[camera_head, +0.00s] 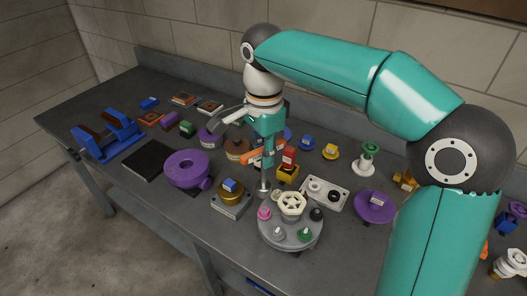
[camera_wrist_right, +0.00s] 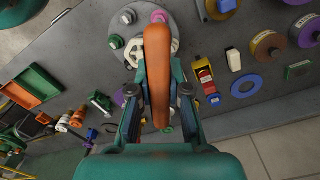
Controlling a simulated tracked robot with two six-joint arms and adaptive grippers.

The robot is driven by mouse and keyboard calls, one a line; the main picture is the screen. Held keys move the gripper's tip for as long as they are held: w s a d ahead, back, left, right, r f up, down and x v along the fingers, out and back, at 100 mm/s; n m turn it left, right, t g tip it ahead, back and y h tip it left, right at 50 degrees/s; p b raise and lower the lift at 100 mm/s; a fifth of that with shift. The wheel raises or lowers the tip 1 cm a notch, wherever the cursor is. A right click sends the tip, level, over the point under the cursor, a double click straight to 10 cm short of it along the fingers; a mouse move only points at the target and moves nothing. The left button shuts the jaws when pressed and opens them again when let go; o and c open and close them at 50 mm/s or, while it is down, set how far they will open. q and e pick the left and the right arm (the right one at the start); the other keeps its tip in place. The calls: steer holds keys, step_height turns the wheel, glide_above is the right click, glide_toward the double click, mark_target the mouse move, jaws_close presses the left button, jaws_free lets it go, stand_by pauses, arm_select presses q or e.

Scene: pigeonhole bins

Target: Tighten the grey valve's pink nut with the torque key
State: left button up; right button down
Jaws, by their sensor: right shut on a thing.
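The grey valve (camera_head: 288,238) is a round disc on the bench with a cream handwheel on top and several coloured nuts around it. Its pink nut (camera_head: 264,213) is on the left side of the disc in the head view. My right gripper (camera_head: 266,150) is shut on the orange handle of the torque key (camera_head: 263,182), whose shaft points down above and near the pink nut. I cannot tell whether the key's end touches it. In the right wrist view, the orange handle (camera_wrist_right: 157,75) lies between the fingers and hides part of the valve (camera_wrist_right: 117,20). My left gripper is not in view.
A white plate with round fittings (camera_head: 325,194) and a purple disc (camera_head: 375,207) are right of the valve. Bare bench lies in front, left of the valve.

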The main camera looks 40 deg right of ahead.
mark_target(265, 185)
steer(key=shift+f+b, duration=2.2)
steer(key=shift+f, duration=0.55)
steer(key=shift+s, duration=0.1)
steer(key=shift+f+b, duration=1.1)
steer(key=shift+f, duration=0.5)
steer(key=c, duration=1)
jaws_free()
steer(key=shift+c, duration=0.2)
steer(key=shift+r, duration=0.1)
steer(key=shift+r+p, duration=1.15)
steer(key=shift+p, duration=0.05)
